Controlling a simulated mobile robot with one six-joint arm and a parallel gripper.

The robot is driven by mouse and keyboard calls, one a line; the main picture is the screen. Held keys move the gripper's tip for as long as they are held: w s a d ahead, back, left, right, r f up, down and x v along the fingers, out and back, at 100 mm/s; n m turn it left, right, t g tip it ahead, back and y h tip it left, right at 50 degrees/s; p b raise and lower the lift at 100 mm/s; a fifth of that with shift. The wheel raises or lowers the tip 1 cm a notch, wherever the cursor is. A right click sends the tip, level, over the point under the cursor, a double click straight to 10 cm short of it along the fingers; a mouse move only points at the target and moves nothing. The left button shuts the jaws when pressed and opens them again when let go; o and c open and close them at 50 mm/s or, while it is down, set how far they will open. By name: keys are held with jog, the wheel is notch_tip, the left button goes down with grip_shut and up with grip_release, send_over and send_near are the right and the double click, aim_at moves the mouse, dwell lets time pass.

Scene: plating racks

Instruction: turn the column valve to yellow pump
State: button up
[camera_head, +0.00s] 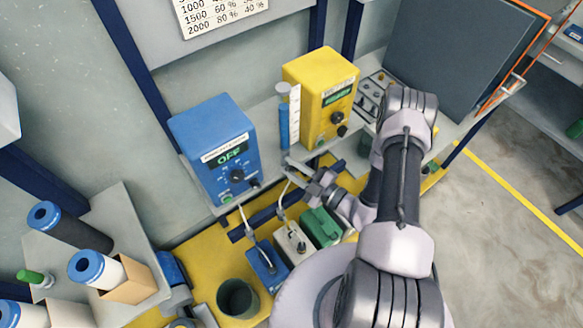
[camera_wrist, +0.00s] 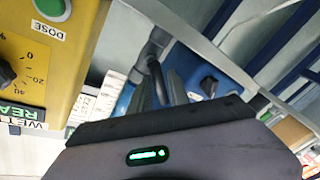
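The yellow pump (camera_head: 318,88) stands on the shelf with a green display and dark knobs. The blue pump (camera_head: 212,145) stands to its left and its display reads OFF. Between them is an upright blue column (camera_head: 284,125) beside a white scale strip. My gripper (camera_head: 300,172) is at the foot of the column, in front of the shelf edge. In the wrist view, a grey elbow-shaped part (camera_wrist: 153,52), perhaps the valve, is right at my dark fingers (camera_wrist: 165,88). I cannot tell whether the fingers touch it or how far apart they are. The yellow pump fills the left of the wrist view (camera_wrist: 55,50).
Below the shelf are a blue box (camera_head: 267,262), a whitish box (camera_head: 293,243) and a green box (camera_head: 321,227) with cables. A dark cup (camera_head: 237,298) stands at the lower left of them. A side shelf holds several rolled cylinders (camera_head: 92,268).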

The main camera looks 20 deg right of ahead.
grip_shut()
jog(key=shift+a+n+g+p, duration=0.25)
jog(key=shift+n+p, duration=0.2)
jog(key=shift+n, duration=0.45)
jog(key=shift+f+n+h, duration=0.25)
jog(key=shift+n+h, duration=0.05)
jog(key=shift+n, duration=0.2)
grip_release()
jog(key=shift+s+d, duration=0.1)
